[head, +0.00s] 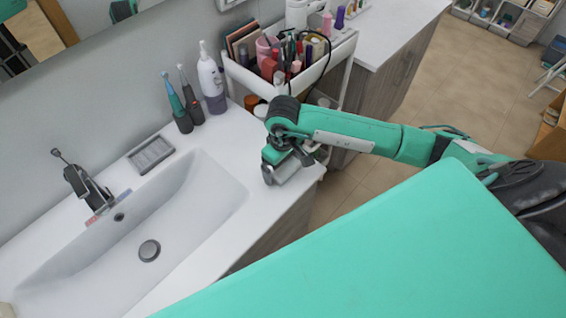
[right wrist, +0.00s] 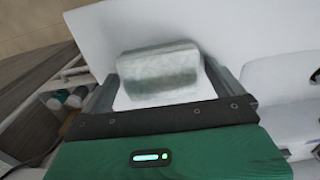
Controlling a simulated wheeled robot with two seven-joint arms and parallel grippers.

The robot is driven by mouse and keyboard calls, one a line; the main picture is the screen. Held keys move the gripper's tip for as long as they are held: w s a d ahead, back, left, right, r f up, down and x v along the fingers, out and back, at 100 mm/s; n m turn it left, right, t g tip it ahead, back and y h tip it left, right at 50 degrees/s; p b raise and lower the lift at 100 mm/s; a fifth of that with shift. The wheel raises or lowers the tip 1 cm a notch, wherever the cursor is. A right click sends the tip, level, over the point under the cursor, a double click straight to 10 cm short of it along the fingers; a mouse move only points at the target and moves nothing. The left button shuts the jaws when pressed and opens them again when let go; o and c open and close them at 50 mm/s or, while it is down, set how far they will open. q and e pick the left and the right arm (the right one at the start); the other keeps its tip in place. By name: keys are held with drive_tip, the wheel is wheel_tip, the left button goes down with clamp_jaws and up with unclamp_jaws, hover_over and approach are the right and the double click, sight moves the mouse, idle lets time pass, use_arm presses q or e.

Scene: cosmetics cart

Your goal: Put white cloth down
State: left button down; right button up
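The white cloth (right wrist: 160,72), a folded whitish-grey block, fills the space between the two fingertips of my right gripper (right wrist: 160,75) in the right wrist view. Its two ends meet the fingers, so the gripper looks shut on it. In the head view my right gripper (head: 286,168) points down at the front right corner of the white counter (head: 225,135), and part of the cloth (head: 286,171) shows between its fingers. The cloth is low over the counter; I cannot tell whether it touches it. My left gripper is not in view.
The sink basin (head: 175,215) lies left of the gripper. A bottle-like white device (head: 211,85) and toothbrushes (head: 177,105) stand by the wall. A cosmetics cart (head: 341,58) stands just behind the gripper. The counter's front edge is close to the gripper.

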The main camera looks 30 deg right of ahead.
drive_tip(key=shift+r+p, duration=0.1)
drive_tip(key=shift+p, duration=0.3)
drive_tip(key=r+b, duration=0.1)
drive_tip(key=r, duration=0.1)
drive_tip(key=r+b, duration=0.2)
drive_tip(key=shift+w+a+r, duration=0.1)
drive_tip(key=shift+a+r, duration=0.1)
wheel_tip(320, 180, up, 9)
drive_tip(key=b, duration=0.2)
idle(0.4)
